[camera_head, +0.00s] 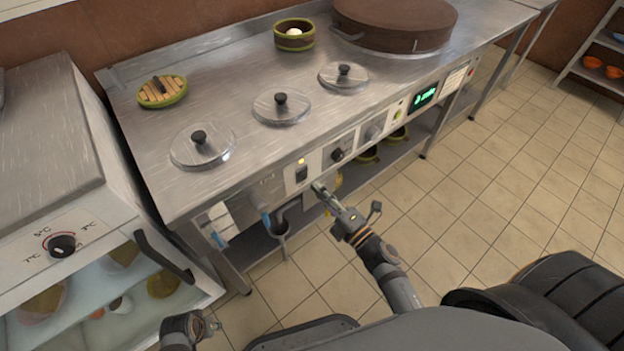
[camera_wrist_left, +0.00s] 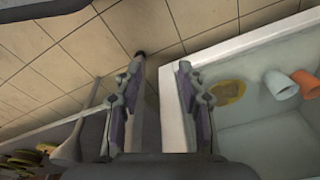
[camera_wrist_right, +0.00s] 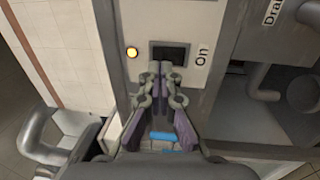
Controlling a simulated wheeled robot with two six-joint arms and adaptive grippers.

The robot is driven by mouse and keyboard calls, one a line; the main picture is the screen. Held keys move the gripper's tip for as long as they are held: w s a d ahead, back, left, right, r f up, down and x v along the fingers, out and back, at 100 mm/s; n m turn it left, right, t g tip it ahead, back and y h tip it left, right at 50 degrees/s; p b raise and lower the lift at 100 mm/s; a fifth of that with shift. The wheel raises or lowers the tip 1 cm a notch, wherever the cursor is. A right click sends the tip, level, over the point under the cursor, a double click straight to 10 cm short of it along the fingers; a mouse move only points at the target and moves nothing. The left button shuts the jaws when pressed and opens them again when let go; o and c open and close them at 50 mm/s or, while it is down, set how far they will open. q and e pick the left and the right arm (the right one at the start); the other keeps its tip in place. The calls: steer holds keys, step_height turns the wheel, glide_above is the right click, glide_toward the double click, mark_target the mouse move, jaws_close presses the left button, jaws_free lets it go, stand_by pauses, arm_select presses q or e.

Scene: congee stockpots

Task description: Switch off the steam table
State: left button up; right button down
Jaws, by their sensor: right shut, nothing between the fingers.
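The steel steam table (camera_head: 225,110) runs along the wall in the head view, with several lidded wells. Its front panel has a black rocker switch (camera_head: 302,174) below a lit amber lamp (camera_head: 301,161). In the right wrist view the switch (camera_wrist_right: 168,52) lies beside the lit lamp (camera_wrist_right: 132,52) and the word "On". My right gripper (camera_head: 318,187) is shut and empty, its tips close to the switch. I cannot tell whether they touch it. My left gripper (camera_wrist_left: 160,65) is open and empty, low in front of the glass-fronted cabinet.
Round knobs (camera_head: 337,155) and a green display (camera_head: 425,96) sit farther right on the panel. A blue-handled drain valve (camera_head: 266,220) hangs below. The white cabinet (camera_head: 35,200) with its dark handle stands at left. Tiled floor to the right is open.

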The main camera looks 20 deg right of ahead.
mark_target(304, 173)
steer(key=shift+x, duration=1.75)
arm_select(q)
steer(key=shift+s+a+f, duration=0.15)
steer(key=shift+s+f, duration=0.05)
steer(key=shift+f, duration=0.4)
